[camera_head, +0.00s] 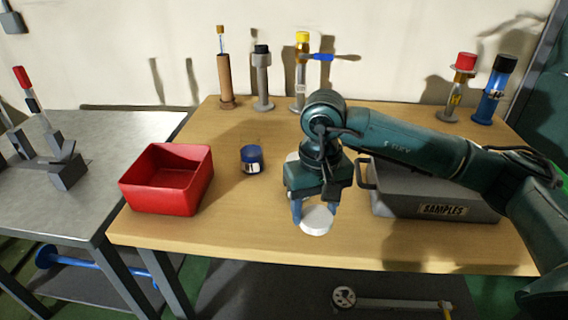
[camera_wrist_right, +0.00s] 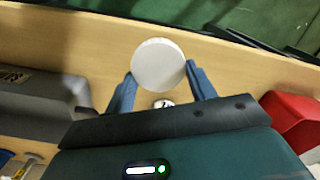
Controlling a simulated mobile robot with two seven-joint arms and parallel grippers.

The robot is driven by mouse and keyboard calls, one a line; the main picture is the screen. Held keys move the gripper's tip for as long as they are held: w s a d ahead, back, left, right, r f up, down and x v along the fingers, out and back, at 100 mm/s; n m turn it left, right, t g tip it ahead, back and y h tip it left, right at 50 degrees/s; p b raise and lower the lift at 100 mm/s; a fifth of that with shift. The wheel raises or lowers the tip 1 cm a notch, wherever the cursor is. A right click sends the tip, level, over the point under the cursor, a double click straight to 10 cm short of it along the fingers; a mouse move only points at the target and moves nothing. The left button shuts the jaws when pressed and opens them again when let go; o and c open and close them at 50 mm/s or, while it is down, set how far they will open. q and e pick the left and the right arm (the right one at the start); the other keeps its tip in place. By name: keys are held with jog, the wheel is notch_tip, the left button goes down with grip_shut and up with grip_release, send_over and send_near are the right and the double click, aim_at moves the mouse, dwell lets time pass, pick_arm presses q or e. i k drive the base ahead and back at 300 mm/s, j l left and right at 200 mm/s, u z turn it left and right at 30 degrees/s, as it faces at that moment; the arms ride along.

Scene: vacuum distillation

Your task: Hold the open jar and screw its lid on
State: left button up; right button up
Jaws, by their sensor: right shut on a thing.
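A small dark blue jar (camera_head: 252,158) with a pale label stands upright on the wooden table, left of my right arm; I cannot tell from here whether its top is open. My right gripper (camera_head: 309,214) points down over the front middle of the table and is shut on a white round lid (camera_head: 317,219). In the right wrist view the white lid (camera_wrist_right: 158,65) shows as a flat disc between the two blue fingers. I cannot tell whether the lid touches the table. My left gripper is in neither view.
A red open bin (camera_head: 167,206) stands left of the jar. A grey samples crate (camera_head: 436,207) is right of my gripper, partly behind my arm. Several tubes in stands line the back edge. The table front (camera_head: 230,240) is clear between bin and gripper.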

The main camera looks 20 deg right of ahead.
aim_at(251, 148)
jog(key=k+l+z, duration=0.15)
jog(key=k+l, duration=0.15)
jog(key=k+l+z, duration=0.15)
jog(key=l, duration=0.25)
jog(key=k+l+z, duration=0.2)
jog(key=k+l, duration=0.15)
jog(key=k+l+z, duration=0.15)
jog(key=l, duration=0.3)
jog(key=k, duration=0.1)
